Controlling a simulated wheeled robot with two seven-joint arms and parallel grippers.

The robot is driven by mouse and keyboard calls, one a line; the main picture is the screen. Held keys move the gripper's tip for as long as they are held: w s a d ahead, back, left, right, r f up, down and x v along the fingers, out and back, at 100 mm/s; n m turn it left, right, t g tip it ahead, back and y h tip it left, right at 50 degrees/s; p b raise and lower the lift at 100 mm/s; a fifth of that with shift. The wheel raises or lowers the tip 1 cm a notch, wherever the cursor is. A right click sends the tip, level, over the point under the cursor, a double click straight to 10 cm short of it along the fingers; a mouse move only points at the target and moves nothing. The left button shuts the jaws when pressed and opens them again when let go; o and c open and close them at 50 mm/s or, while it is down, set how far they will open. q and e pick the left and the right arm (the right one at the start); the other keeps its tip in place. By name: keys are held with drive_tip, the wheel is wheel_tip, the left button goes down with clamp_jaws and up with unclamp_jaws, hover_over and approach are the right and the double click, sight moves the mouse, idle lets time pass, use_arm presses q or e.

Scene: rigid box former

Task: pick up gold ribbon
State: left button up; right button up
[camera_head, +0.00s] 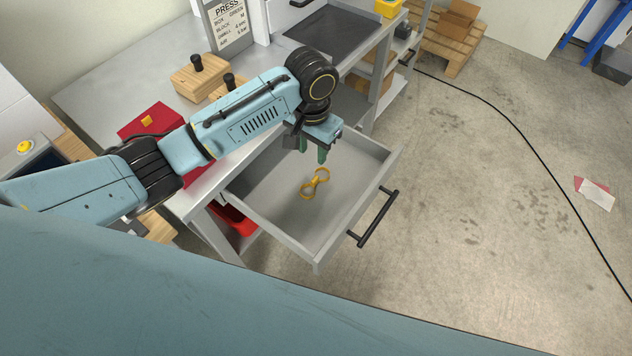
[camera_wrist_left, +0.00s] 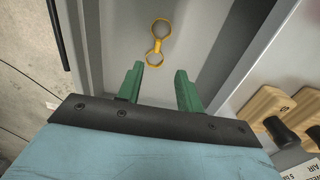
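The gold ribbon (camera_head: 315,184) is a yellow, figure-eight shape lying on the floor of an open grey drawer (camera_head: 262,197). My left gripper (camera_head: 312,153) is above the drawer, over the area behind the ribbon. In the left wrist view the ribbon (camera_wrist_left: 158,41) lies just beyond the two green fingertips, roughly in line with the gap between them. The left gripper (camera_wrist_left: 160,82) is open and empty, apart from the ribbon. My right gripper is in neither view.
The drawer's front wall has a black handle (camera_head: 373,218). A red box (camera_head: 150,121) and wooden blocks with black knobs (camera_head: 198,76) are on the bench. A red bin (camera_head: 234,219) sits below the drawer. A black cable (camera_head: 520,135) crosses the floor at right.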

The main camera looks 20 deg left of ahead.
use_arm(q)
drive_tip(key=b, duration=0.1)
hover_over(315, 178)
drive_tip(key=f, duration=0.6)
drive_tip(key=shift+s+a, duration=0.2)
drive_tip(key=f, duration=0.2)
drive_tip(key=f+b, duration=0.1)
drive_tip(key=f, duration=0.2)
drive_tip(key=shift+w+d, duration=0.15)
drive_tip(key=shift+d, duration=0.05)
drive_tip(key=shift+c, duration=0.2)
clamp_jaws()
